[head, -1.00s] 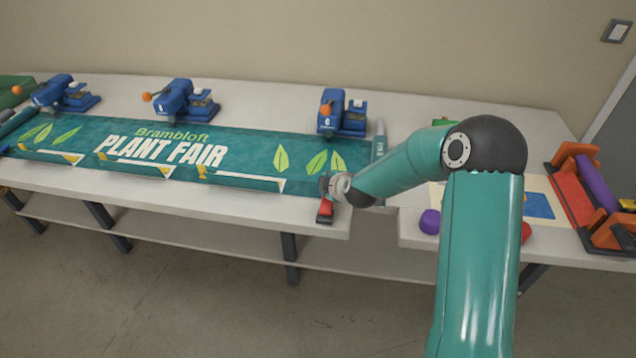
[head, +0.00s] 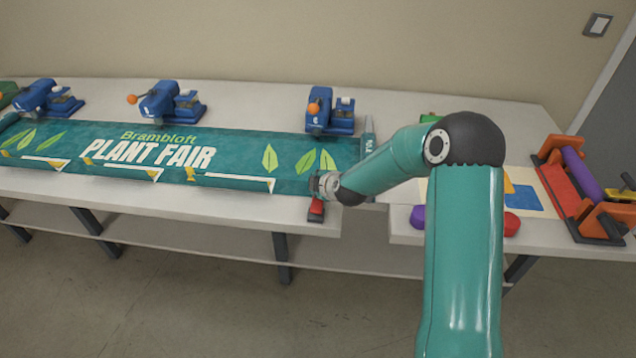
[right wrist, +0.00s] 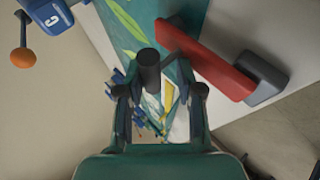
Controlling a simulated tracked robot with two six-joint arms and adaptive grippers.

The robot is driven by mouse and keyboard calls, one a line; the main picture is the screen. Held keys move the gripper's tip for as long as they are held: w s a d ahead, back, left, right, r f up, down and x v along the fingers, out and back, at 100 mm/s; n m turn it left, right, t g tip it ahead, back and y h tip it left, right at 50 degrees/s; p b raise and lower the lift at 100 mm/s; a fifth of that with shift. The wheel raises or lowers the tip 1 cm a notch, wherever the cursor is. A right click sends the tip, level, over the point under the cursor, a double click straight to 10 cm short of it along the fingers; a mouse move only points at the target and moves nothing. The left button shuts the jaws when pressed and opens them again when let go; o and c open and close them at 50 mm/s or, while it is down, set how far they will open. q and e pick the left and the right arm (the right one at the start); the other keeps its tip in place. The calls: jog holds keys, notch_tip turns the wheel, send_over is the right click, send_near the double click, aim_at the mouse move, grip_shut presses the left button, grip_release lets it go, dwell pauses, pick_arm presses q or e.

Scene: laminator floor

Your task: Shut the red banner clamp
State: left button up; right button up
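The red banner clamp (head: 316,210) sits at the front edge of the long table, by the right end of the green banner (head: 240,146). In the right wrist view its red bar (right wrist: 215,65) runs slantwise, with a dark block at its lower right end. A dark upright cylinder (right wrist: 150,70), seemingly the clamp's handle, stands by the bar's left end. My right gripper (right wrist: 160,90) is open, its fingers apart on either side of that cylinder; I cannot tell whether they touch it. In the head view this gripper (head: 322,185) is just above the clamp and partly hides it. My left gripper is out of view.
Blue clamp-like devices with orange knobs (head: 330,112) line the banner's back edge. Right of a gap in the front edge are a purple piece (head: 418,216), a red piece (head: 511,223) and a roller rack (head: 570,190).

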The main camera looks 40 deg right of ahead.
jog(key=shift+o, duration=0.6)
jog(key=shift+w+d+r, duration=0.15)
jog(key=shift+d, duration=0.5)
jog(key=shift+a, duration=0.1)
jog(key=v, duration=1.2)
jog(key=shift+a, duration=0.4)
